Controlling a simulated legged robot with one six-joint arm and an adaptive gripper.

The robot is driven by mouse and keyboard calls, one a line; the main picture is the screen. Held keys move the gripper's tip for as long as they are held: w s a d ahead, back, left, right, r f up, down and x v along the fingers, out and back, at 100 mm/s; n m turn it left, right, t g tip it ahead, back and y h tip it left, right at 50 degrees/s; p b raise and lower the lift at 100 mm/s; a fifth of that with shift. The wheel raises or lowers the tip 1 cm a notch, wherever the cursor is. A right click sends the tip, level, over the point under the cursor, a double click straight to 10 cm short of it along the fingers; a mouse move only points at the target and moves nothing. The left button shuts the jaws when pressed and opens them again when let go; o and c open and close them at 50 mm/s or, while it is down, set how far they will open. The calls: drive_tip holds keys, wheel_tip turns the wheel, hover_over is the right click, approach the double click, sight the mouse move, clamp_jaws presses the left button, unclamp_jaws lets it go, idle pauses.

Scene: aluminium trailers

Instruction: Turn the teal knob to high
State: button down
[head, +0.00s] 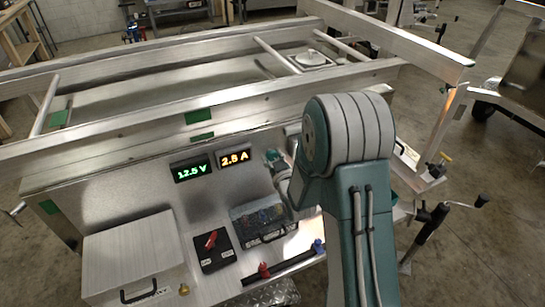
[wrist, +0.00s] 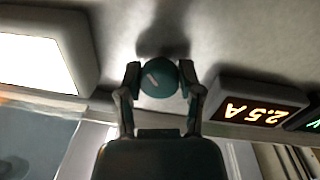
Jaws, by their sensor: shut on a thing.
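The teal knob (wrist: 159,77) is round with a pale pointer mark on its face. It is mounted on the grey metal panel in the wrist view. My gripper (wrist: 160,92) has one finger on each side of the knob and is shut on it. The pale mark is tilted, but I cannot read any scale or label around the knob. In the head view my gripper (head: 279,163) is at the panel, right of the displays, and largely hides the knob.
A green 12.5 V display (head: 192,172) and an amber 2.5 A display (head: 235,157) sit left of my gripper. Below are a box with a red switch (head: 211,240), a dark case (head: 262,218) and a metal box (head: 135,255). Metal trailer rails (head: 200,120) run above the panel.

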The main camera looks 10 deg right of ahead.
drive_tip(key=m, duration=0.5)
drive_tip(key=shift+w+r, duration=0.1)
drive_tip(key=shift+r, duration=0.1)
drive_tip(key=m, duration=0.4)
drive_tip(key=shift+g, duration=0.3)
drive_tip(key=m+y, duration=0.1)
drive_tip(key=m, duration=0.4)
drive_tip(key=shift+f+m+y, duration=0.1)
drive_tip(key=shift+m+y, duration=0.2)
drive_tip(key=shift+m, duration=1.7)
drive_tip(key=shift+d, duration=0.1)
drive_tip(key=shift+c, duration=1.3)
unclamp_jaws()
drive_tip(key=shift+f, duration=0.1)
